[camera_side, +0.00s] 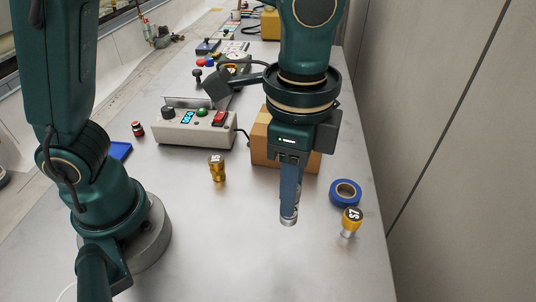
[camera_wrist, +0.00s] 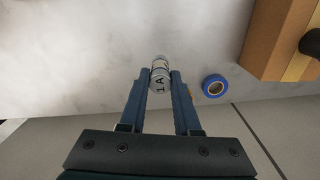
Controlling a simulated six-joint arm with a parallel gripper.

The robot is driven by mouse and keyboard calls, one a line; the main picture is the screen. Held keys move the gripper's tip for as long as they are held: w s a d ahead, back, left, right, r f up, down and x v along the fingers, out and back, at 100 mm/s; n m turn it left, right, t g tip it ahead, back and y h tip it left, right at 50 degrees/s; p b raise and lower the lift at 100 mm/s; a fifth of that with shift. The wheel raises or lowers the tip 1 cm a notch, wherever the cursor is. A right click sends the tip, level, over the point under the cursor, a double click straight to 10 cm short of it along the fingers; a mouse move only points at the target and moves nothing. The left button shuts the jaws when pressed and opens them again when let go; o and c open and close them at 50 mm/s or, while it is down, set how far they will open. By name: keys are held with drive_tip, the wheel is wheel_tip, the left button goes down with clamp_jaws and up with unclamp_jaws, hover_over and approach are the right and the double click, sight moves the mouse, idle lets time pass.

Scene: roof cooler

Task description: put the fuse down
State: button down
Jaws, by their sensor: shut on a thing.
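My gripper (camera_side: 290,208) points down over the grey bench top (camera_side: 245,255), with its two blue fingers shut on a fuse (camera_side: 289,220). The fuse is a small silvery cylinder, and its lower end shows below the fingertips. In the wrist view the fuse (camera_wrist: 160,74) sits between the fingertips, with dark characters like "1A" on its side. The fingers hide part of it. I cannot tell whether its lower end touches the bench.
A yellow-topped fuse-like piece (camera_side: 351,219) and a blue tape roll (camera_side: 345,192) stand to the right. A brass piece (camera_side: 217,170) stands left. A cardboard box (camera_side: 262,150) and a control box (camera_side: 195,128) are behind. The bench front is clear.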

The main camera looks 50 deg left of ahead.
drive_tip(key=shift+s+d+f, duration=0.55)
drive_tip(key=shift+d+f, duration=0.65)
drive_tip(key=shift+f, duration=0.25)
drive_tip(key=shift+s+d+f, duration=0.5)
drive_tip(key=shift+d+f, duration=0.65)
drive_tip(key=shift+f, duration=0.3)
drive_tip(key=shift+s+d+f, duration=0.55)
drive_tip(key=shift+d+f, duration=0.65)
drive_tip(key=shift+f, duration=0.25)
drive_tip(key=shift+f, duration=0.1)
drive_tip(key=c, duration=0.6)
unclamp_jaws()
